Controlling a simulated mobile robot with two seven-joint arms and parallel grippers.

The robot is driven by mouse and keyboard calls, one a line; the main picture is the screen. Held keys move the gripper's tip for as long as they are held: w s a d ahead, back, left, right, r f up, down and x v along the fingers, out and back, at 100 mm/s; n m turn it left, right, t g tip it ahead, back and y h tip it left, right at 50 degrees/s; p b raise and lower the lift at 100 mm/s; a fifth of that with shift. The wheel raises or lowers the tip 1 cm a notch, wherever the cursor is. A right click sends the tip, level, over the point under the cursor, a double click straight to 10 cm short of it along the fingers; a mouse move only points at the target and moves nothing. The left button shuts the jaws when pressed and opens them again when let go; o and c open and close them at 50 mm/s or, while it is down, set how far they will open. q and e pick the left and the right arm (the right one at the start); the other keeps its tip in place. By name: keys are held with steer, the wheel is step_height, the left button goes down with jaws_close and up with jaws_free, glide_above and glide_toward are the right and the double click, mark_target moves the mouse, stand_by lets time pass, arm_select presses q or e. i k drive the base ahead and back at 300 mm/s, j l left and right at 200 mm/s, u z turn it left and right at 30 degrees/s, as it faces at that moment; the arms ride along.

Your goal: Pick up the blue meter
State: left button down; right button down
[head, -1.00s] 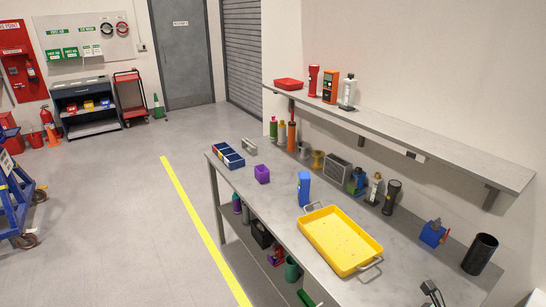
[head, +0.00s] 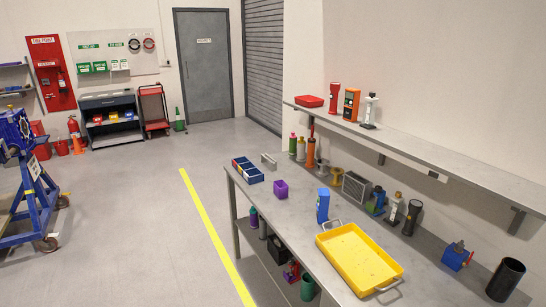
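A blue upright box-shaped object (head: 323,205), which looks like the blue meter, stands on the grey workbench (head: 300,208) just behind the yellow tray. Nothing is holding it. Its face is too small to read. Neither of my grippers is in the head view.
A yellow tray (head: 358,262) with metal handles lies in front of the blue meter. A grey fan-like box (head: 356,188), bottles and a torch line the wall side. Open floor lies left.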

mark_target(323, 196)
steer(key=i+j+z, duration=0.15)
steer(key=i+j, duration=0.35)
steer(key=i+j+z, duration=0.15)
steer(key=i+j, duration=0.3)
steer(key=j, duration=0.3)
